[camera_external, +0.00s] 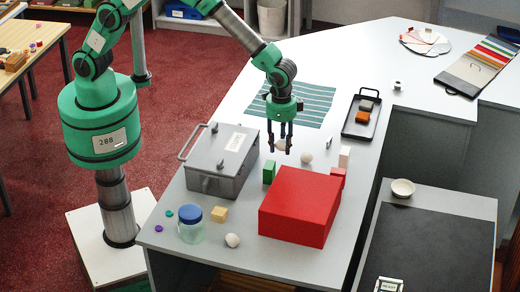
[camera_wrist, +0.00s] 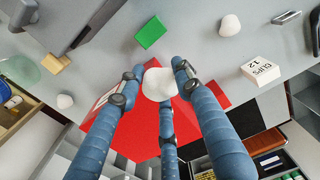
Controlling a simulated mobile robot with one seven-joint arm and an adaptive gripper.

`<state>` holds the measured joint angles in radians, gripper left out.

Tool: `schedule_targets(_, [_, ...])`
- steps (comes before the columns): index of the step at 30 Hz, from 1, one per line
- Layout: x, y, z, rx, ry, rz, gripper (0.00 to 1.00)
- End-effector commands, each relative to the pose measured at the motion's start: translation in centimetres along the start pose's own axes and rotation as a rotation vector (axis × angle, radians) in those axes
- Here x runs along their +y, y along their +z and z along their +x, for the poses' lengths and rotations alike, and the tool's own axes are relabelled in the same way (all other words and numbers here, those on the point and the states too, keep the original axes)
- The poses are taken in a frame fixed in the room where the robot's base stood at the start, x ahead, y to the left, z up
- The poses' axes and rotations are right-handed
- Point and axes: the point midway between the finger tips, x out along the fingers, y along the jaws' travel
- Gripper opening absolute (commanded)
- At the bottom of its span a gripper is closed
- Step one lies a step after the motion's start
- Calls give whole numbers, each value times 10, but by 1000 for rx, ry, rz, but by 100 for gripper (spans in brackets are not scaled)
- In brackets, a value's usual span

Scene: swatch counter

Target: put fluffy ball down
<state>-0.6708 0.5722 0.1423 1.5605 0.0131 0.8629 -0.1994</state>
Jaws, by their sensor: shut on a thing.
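My gripper (camera_external: 282,148) is shut on an off-white, roundish ball (camera_wrist: 159,84), held between its blue fingers above the counter. In the external view the held ball (camera_external: 282,146) shows at the fingertips, behind the red box. Its texture is too small to make out, so I cannot confirm that it is fluffy. Two other whitish balls rest on the counter (camera_external: 205,262): one (camera_external: 306,158) just right of my gripper, one (camera_external: 232,240) near the front edge.
A large red box (camera_external: 300,205) stands in front of my gripper. A green block (camera_external: 269,172) and grey metal box (camera_external: 222,160) are to the left. A white block (camera_external: 344,156) and black tray (camera_external: 361,117) are to the right. A striped cloth (camera_external: 300,102) lies behind.

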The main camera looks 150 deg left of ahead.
Motion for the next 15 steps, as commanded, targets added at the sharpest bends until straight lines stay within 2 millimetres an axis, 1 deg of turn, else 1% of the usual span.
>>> schedule_targets(1, [19,2,-7,-1,-1,-5,24])
schedule_targets(3, [40,4,-11,0,-1,-23,24])
schedule_targets(6, [64,7,-13,1,-2,-43,24])
schedule_targets(10, [84,10,-15,3,-2,-60,24])
schedule_targets(12, [90,11,-16,3,-2,-67,24])
schedule_targets(15, [93,12,-16,4,-2,-71,24])
